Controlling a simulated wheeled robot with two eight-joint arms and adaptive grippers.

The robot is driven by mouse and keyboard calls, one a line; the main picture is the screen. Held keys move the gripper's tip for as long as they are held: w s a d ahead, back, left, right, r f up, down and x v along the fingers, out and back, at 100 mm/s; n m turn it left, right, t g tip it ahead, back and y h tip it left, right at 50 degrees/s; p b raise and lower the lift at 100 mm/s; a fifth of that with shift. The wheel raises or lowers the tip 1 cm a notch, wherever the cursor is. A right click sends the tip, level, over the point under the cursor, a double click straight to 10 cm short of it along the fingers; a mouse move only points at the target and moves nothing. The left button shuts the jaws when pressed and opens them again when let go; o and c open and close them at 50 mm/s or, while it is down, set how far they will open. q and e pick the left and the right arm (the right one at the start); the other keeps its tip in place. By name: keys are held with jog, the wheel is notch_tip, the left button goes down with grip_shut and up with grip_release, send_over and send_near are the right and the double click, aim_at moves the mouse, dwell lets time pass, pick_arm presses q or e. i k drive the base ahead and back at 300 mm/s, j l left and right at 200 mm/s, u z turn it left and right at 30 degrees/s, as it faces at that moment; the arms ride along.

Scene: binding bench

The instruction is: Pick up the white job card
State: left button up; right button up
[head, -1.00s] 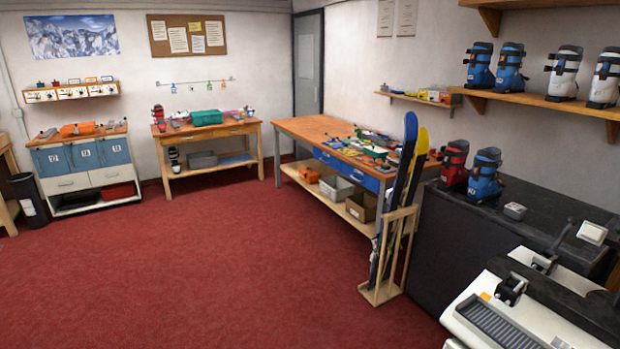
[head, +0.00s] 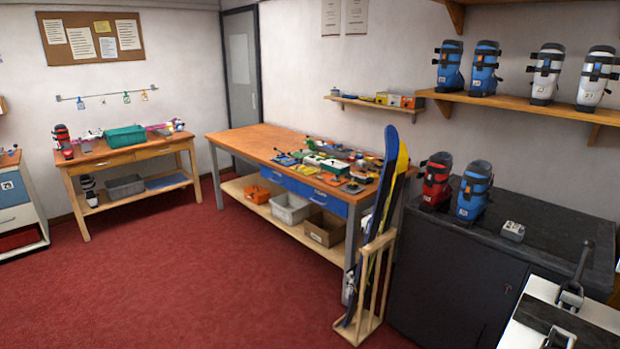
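I cannot make out the white job card for certain. The wooden workbench (head: 250,139) in the middle holds many small coloured items, too small to tell apart, with a small white-topped green item (head: 313,160) among them. White sheets are pinned on the cork board (head: 93,38), and two more white sheets (head: 331,17) hang on the wall right of the door. Neither of my grippers is in view.
A ski rack (head: 357,332) with blue and yellow skis stands at the bench's right end. A dark cabinet (head: 445,280) with red and blue boots is to its right, with a white machine (head: 590,320) in front. Red carpet (head: 200,290) is open at left.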

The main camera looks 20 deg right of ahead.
aim_at(510, 226)
jog(key=i+z, duration=0.75)
jog(key=i, duration=0.2)
jog(key=i+j+z, duration=0.25)
jog(key=i+z, duration=0.15)
